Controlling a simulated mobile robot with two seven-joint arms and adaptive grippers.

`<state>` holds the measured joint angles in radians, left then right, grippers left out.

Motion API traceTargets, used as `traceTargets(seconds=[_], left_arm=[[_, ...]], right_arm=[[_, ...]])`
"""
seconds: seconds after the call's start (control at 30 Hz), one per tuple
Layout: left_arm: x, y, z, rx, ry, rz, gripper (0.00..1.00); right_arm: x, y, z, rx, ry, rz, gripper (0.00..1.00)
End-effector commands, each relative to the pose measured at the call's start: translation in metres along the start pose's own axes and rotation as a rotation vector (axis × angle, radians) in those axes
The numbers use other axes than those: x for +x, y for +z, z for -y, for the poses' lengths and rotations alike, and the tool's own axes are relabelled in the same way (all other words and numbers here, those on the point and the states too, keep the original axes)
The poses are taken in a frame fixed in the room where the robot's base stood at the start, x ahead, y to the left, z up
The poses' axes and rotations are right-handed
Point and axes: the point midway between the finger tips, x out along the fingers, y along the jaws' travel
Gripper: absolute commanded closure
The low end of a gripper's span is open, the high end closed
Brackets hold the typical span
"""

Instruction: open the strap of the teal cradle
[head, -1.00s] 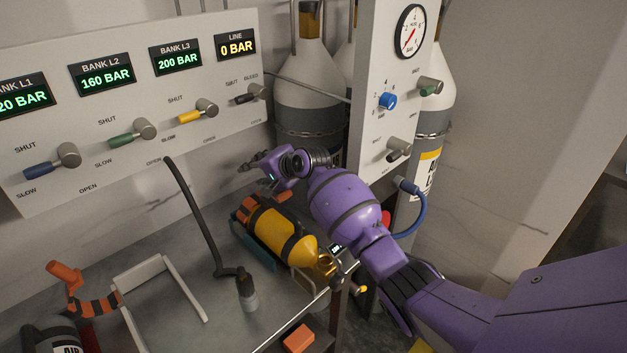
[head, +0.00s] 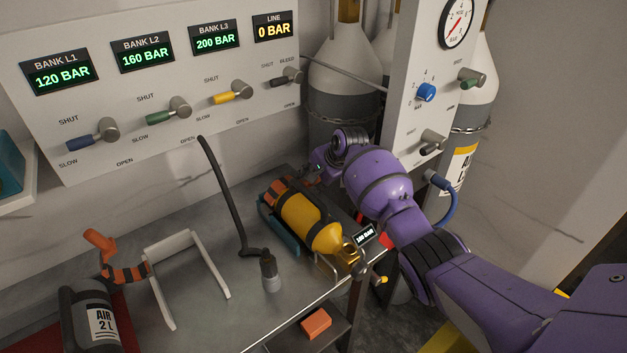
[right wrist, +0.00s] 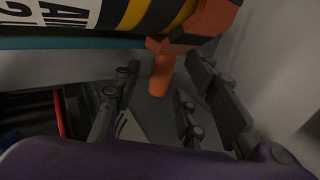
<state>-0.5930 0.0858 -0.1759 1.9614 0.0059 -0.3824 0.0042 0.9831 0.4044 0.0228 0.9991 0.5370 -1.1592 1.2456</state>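The teal cradle (head: 280,236) lies on the steel bench, holding a yellow cylinder (head: 303,217) with black bands. Its orange and black strap (head: 277,189) goes around the cylinder's far end. In the right wrist view the cradle shows as a teal edge (right wrist: 70,43), and an orange strap tab (right wrist: 160,75) hangs below the cylinder. My right gripper (right wrist: 161,88) is open, with its fingers on either side of the tab; I see no clear contact. In the head view my right gripper (head: 314,172) is behind the cylinder, partly hidden. My left gripper is not in view.
A black hose (head: 222,190) ends in a fitting (head: 269,272) left of the cradle. A white frame (head: 154,290) and a grey AIR 2 L cylinder (head: 88,315) with a raised orange strap (head: 100,242) are further left. Valve panels (head: 180,75) stand behind.

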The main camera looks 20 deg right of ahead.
Motion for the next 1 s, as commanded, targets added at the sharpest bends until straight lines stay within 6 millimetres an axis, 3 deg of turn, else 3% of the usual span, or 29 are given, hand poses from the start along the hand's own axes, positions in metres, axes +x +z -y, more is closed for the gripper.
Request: traceTargets(seconds=[0.33,0.63,1.0], left_arm=[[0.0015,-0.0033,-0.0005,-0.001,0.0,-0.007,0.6],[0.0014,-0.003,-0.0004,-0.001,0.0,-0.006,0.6],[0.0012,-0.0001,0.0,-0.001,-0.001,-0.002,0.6]], right_arm=[[0.0033,-0.0002,0.002,-0.001,-0.004,-0.001,0.63],[0.0033,-0.0002,0.0019,-0.001,-0.004,-0.001,1.0],[0.0039,-0.0013,0.0036,-0.004,-0.004,-0.006,1.0]])
